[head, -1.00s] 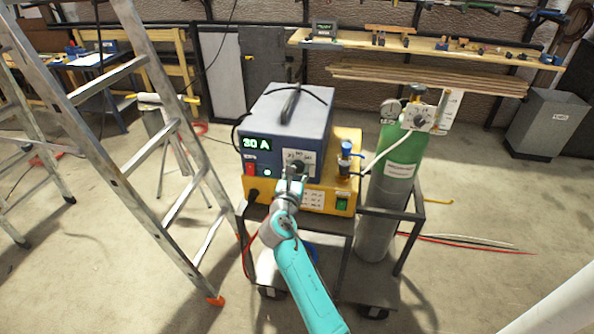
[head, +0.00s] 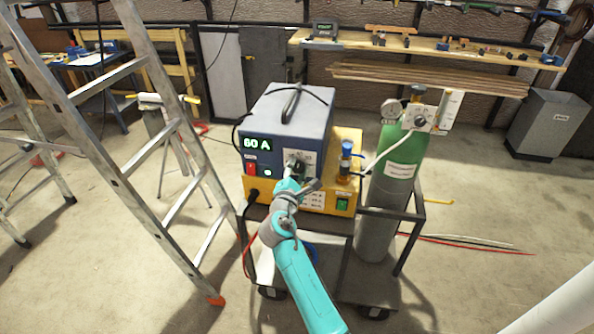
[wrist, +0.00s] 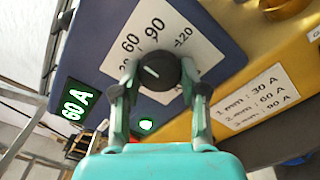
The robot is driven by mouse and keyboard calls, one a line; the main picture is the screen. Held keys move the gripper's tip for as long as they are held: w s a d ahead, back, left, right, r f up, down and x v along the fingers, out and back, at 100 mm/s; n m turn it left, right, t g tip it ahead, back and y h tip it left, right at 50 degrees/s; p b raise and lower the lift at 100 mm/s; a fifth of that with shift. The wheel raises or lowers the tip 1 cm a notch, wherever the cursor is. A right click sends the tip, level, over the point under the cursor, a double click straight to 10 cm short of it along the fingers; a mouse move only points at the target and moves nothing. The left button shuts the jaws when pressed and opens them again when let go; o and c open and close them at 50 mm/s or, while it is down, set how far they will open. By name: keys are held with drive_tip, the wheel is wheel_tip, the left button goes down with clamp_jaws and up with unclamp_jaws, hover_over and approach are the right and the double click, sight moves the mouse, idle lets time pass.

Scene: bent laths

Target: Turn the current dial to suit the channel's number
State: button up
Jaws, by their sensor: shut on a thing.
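The blue welding power source (head: 285,115) stands on a yellow unit on a cart. Its green display (head: 257,143) reads 60 A, and it also reads 60 A in the wrist view (wrist: 79,107). The black current dial (wrist: 153,72) sits on a white scale plate (wrist: 165,38) with 60, 90 and 120 legible. My gripper (wrist: 158,85) is shut on the dial, one finger on each side. A white label (wrist: 259,93) on the yellow unit pairs 1 mm with 30 A, 2 mm with 60 A, 3 mm with 90 A. No channel piece is clearly identifiable.
A green gas cylinder (head: 391,170) with a regulator stands on the cart at the right. An aluminium ladder (head: 150,150) stands close on the left. A shelf (head: 430,47) with small items is at the back. The floor at right is mostly clear.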

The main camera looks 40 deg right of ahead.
drive_tip(key=m, duration=0.4)
drive_tip(key=shift+m, duration=1.8)
drive_tip(key=o, duration=1.1)
drive_tip(key=v, duration=1.2)
